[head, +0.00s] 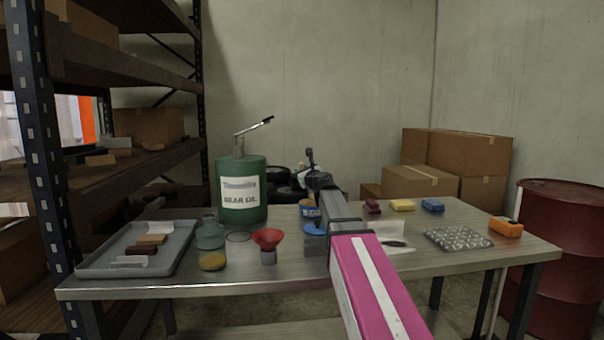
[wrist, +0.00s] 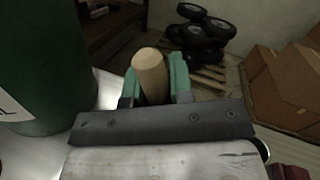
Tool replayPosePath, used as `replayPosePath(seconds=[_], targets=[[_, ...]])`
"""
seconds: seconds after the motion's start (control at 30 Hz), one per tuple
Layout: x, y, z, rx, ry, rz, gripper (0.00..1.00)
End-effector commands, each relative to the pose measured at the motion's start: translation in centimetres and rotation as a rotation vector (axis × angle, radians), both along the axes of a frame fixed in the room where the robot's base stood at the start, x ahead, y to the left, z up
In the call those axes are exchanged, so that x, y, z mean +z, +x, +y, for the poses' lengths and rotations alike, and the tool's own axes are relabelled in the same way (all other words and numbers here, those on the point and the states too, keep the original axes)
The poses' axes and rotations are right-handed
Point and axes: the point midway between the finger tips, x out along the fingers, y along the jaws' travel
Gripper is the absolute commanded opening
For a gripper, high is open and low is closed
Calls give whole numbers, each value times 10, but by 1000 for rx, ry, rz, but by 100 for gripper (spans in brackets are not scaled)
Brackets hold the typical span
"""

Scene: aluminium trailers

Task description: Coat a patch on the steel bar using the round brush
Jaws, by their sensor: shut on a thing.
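My gripper (wrist: 153,88) is shut on a pale wooden handle, the round brush (wrist: 150,72), whose rounded end shows between green fingers in the wrist view. The brush's bristles are hidden. In the head view my gripper (head: 318,182) is over the middle of the table, above and beside a blue-and-tan can (head: 309,210). My arm hides part of the table there. A grey block (head: 316,246) stands in front of the can, partly behind my arm; I cannot tell whether it is the steel bar. A blue disc (head: 314,228) shows just above it.
A green gear oil drum (head: 241,205), glass jar (head: 211,245), red funnel (head: 267,240) and grey tray (head: 95,265) stand left. Coloured blocks (head: 402,205), a bubbled sheet (head: 458,238) and an orange box (head: 506,227) lie right. The table's front edge (head: 200,287) is clear.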

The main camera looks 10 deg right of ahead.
Motion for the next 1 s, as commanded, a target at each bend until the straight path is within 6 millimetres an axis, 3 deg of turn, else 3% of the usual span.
replayPosePath(seconds=[1.0], targets=[[-10, 0, 0, 0, 0, 0, 0]])
